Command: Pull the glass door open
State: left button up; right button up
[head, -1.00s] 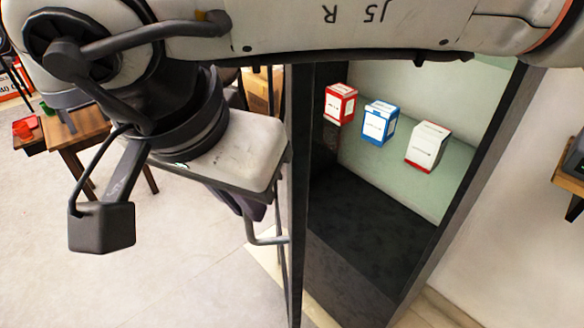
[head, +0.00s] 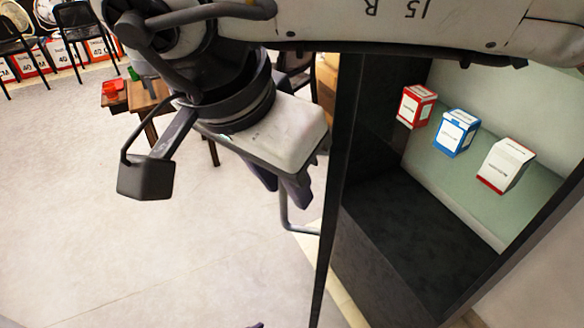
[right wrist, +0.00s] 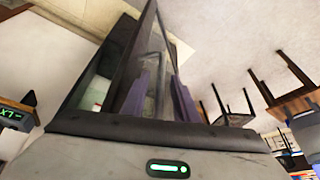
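A tall dark-framed cabinet (head: 385,245) stands right of centre in the head view. Its narrow dark door-side upright (head: 345,150) is seen nearly edge-on, so I cannot tell how far the glass door is open. A grey bar handle (head: 286,217) juts out left of that upright. My right gripper (head: 280,186) points down at the handle, its fingers apart; its body hides the handle's upper part. The right wrist view shows both purple fingers (right wrist: 164,98) apart, with a thin bar and glass between them. A small dark tip at the head view's bottom edge may be my left gripper.
Inside the cabinet are a red-and-white box (head: 416,106), a blue-and-white box (head: 456,133) and a white box with red trim (head: 506,165). Left of the cabinet the pale floor (head: 150,260) is clear. A small wooden table and black chairs stand farther back.

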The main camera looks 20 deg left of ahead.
pick_arm(q)
jog(key=shift+s, duration=0.1)
pick_arm(e)
jog(key=shift+s+r, duration=0.1)
pick_arm(q)
jog(key=shift+s+p, duration=0.15)
jog(key=shift+p, duration=0.3)
pick_arm(e)
jog(key=v, duration=1)
pick_arm(q)
jog(key=shift+r, duration=0.1)
pick_arm(e)
jog(key=shift+c, duration=0.4)
